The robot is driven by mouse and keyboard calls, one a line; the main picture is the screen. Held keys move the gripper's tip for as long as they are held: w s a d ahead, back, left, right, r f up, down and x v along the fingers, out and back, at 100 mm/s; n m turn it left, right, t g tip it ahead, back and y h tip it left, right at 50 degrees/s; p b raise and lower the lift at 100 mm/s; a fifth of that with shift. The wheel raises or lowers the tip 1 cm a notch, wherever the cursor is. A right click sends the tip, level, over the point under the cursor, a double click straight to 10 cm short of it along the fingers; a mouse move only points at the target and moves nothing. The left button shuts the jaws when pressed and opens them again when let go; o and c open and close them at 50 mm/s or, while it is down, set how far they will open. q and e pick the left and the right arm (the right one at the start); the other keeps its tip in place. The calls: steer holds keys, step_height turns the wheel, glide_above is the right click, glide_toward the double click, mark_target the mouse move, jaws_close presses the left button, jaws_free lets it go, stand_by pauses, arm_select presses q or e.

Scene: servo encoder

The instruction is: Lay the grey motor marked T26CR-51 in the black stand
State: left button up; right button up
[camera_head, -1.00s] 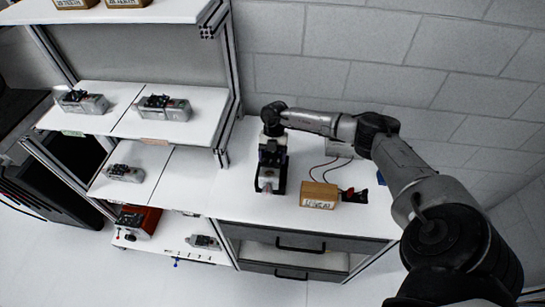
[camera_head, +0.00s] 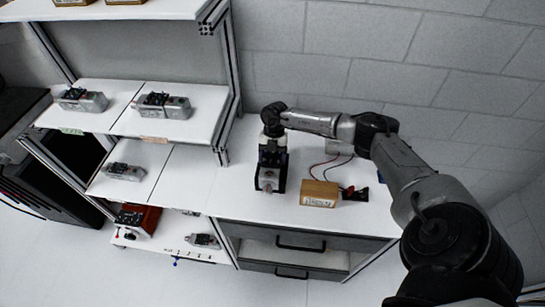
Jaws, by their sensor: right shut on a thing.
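The black stand (camera_head: 259,184) is on the white bench top, left of a cardboard box. A grey motor (camera_head: 268,183) is in or just over the stand, its near end showing between the black sides; whether it rests fully on the stand cannot be told, and its marking is too small to read. My right gripper (camera_head: 270,158) is directly above, pointing down and shut on the motor. The gripper hides most of the motor's top. My left gripper is not in view.
A cardboard box (camera_head: 319,193) stands right of the stand, with red and black leads (camera_head: 353,192) beside it. Shelves at the left hold several similar grey motors (camera_head: 162,106). Drawers (camera_head: 301,241) lie below the bench. The bench is clear left of the stand.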

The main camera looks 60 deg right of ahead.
steer(key=shift+w+f+b, duration=0.1)
steer(key=shift+f+b, duration=0.25)
steer(key=shift+f, duration=0.15)
steer(key=o, duration=0.9)
steer(key=shift+c, duration=0.2)
steer(key=o, duration=0.3)
steer(key=shift+o, duration=0.6)
steer(key=shift+f, duration=0.2)
steer(key=b+v, duration=0.1)
steer(key=v, duration=1.1)
steer(key=shift+r, duration=0.15)
steer(key=shift+v, duration=0.9)
